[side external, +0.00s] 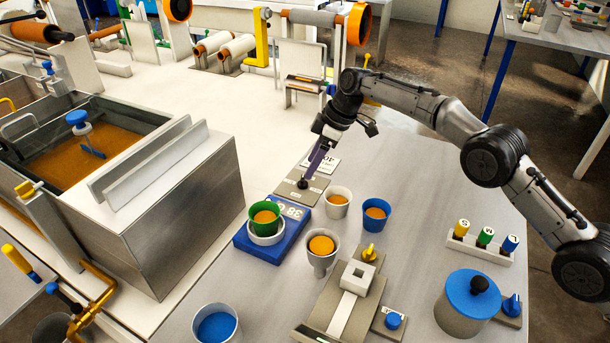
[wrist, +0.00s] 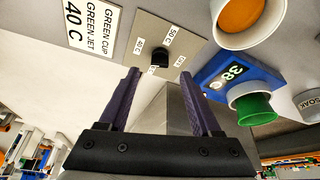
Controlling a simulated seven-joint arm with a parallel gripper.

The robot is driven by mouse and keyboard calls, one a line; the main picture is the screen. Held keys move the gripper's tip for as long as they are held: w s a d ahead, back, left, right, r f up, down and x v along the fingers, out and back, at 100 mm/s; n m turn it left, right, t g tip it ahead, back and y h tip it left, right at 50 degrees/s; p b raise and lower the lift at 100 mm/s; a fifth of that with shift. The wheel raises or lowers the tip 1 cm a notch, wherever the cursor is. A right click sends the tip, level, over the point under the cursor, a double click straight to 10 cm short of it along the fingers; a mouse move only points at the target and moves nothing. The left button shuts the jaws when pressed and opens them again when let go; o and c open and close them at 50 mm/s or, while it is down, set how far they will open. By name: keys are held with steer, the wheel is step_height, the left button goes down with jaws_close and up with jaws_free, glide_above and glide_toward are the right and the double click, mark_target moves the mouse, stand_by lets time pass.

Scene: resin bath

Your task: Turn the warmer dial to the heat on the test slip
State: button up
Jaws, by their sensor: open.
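The warmer dial is a black knob (side external: 303,185) on a grey plate (side external: 289,191); the knob also shows in the wrist view (wrist: 160,57). Its plate carries labels; 50 C reads clearly, 40 C and OFF less so. Which label the knob points to, I cannot tell. The white test slip (wrist: 91,28) reads GREEN CUP, GREEN JET, 40 C; it lies behind the plate in the side view (side external: 323,161). My gripper (side external: 309,178) is over the dial, its purple fingers (wrist: 160,73) apart, with the knob showing between their tips. Contact with the knob is unclear.
A blue base (side external: 262,252) with a display reading 38 holds a green cup (side external: 265,214) in a white ring. White (side external: 338,205), blue (side external: 375,216) and grey (side external: 322,262) cups stand nearby. A blue-lidded pot (side external: 470,300) is at right.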

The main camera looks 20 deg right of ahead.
mark_target(305, 184)
steer(key=shift+x, duration=2.65)
steer(key=shift+c, duration=0.3)
jaws_close()
